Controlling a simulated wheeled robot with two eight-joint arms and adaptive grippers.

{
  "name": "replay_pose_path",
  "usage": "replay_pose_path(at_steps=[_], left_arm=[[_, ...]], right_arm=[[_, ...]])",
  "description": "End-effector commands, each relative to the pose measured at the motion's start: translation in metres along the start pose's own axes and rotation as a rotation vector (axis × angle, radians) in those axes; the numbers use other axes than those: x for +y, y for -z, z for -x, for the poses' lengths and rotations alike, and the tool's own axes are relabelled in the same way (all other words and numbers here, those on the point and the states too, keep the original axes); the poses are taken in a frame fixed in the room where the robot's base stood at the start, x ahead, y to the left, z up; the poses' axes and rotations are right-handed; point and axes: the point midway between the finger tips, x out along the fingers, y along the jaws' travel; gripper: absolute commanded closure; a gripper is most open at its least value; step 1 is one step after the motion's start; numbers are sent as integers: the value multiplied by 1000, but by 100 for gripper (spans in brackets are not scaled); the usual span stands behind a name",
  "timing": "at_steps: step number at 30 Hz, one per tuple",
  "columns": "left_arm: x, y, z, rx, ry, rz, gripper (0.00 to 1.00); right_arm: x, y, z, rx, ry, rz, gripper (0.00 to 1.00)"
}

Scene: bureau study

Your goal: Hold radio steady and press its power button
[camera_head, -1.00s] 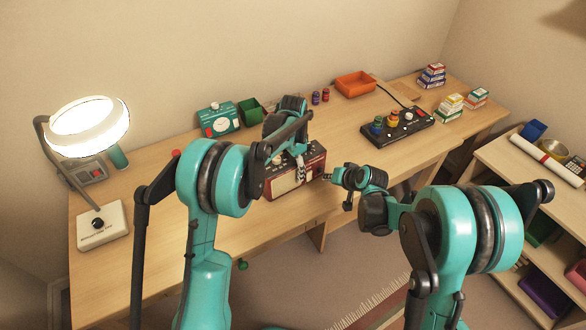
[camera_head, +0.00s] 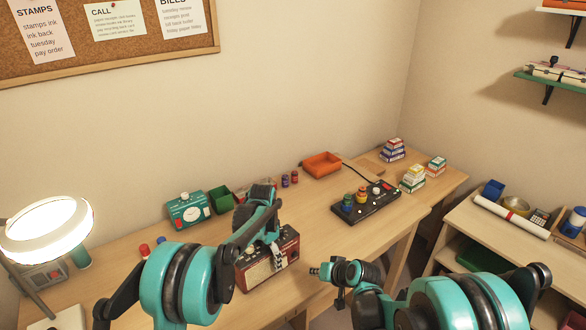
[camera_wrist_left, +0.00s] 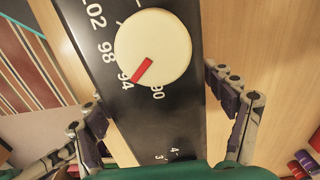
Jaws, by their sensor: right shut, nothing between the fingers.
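The radio (camera_head: 257,274), dark red with a pale front, stands on the desk near its front edge. In the left wrist view its black top panel (camera_wrist_left: 175,125) carries a cream dial (camera_wrist_left: 152,46) with a red pointer and numbers beside it. My left gripper (camera_head: 279,258) is over the radio; in the wrist view its fingers (camera_wrist_left: 168,118) stand either side of the panel, with gaps showing, so it looks open. My right gripper (camera_head: 314,270) is shut and empty, just right of the radio and apart from it. I cannot make out the power button.
A black panel with coloured knobs (camera_head: 379,207) is on the desk to the right. Behind the radio are a teal clock-like box (camera_head: 189,210), a green bin (camera_head: 221,199) and an orange tray (camera_head: 322,163). A lit lamp (camera_head: 47,229) stands left. Bare desk lies between radio and panel.

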Motion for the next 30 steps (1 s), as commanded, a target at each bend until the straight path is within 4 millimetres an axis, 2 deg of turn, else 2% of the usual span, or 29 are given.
replay_pose_path(at_steps=[7,11,24,30], left_arm=[[0,0,1,0,0,0,16],[0,0,11,0,0,0,16],[0,0,99,0,0,0,16],[1,-1,119,2,2,4,16]], right_arm=[[0,0,0,0,0,0,100],[0,0,0,0,0,0,100],[0,0,0,0,0,0,100],[0,0,2,0,-2,0,100]])
